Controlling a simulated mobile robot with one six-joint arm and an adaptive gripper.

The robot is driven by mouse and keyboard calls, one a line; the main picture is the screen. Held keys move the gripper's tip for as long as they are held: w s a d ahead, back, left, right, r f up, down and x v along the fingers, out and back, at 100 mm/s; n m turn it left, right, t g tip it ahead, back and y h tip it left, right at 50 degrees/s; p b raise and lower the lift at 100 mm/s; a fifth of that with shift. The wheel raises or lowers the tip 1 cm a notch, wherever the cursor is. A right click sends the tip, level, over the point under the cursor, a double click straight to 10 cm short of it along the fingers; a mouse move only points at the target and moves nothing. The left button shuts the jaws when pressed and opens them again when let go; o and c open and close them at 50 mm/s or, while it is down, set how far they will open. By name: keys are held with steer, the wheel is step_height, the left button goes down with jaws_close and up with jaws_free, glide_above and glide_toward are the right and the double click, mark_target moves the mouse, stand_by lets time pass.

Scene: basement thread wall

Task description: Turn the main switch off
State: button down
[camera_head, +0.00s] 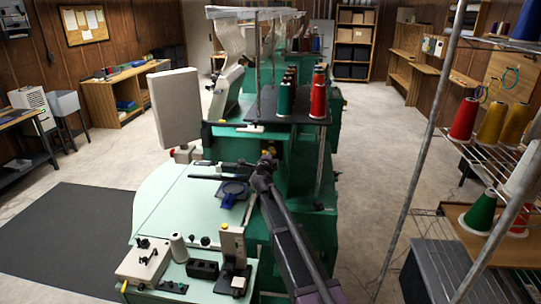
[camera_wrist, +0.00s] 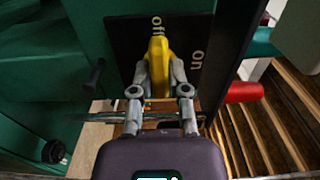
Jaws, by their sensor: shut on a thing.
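In the wrist view, the main switch is a yellow handle (camera_wrist: 158,60) on a black plate (camera_wrist: 125,38) marked "off" and "on". The handle's tip points up in the picture, just below the "off" label; the "on" label is to its right. My gripper (camera_wrist: 160,76) is shut on the yellow handle, one finger on each side. The handle's lower part is partly hidden by the fingers. In the head view my gripper (camera_head: 268,160) is against the green machine (camera_head: 296,176); the switch cannot be made out there.
Red and green thread cones (camera_head: 319,95) stand on a dark shelf above my gripper. A pale green worktable (camera_head: 165,215) with small devices lies to the left. A wire rack (camera_head: 485,155) with thread cones stands to the right. The floor (camera_head: 365,170) between is clear.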

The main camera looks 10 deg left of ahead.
steer(key=shift+w, duration=0.1)
steer(key=c, duration=0.6)
jaws_free()
steer(key=s, duration=1.2)
steer(key=shift+a, duration=0.25)
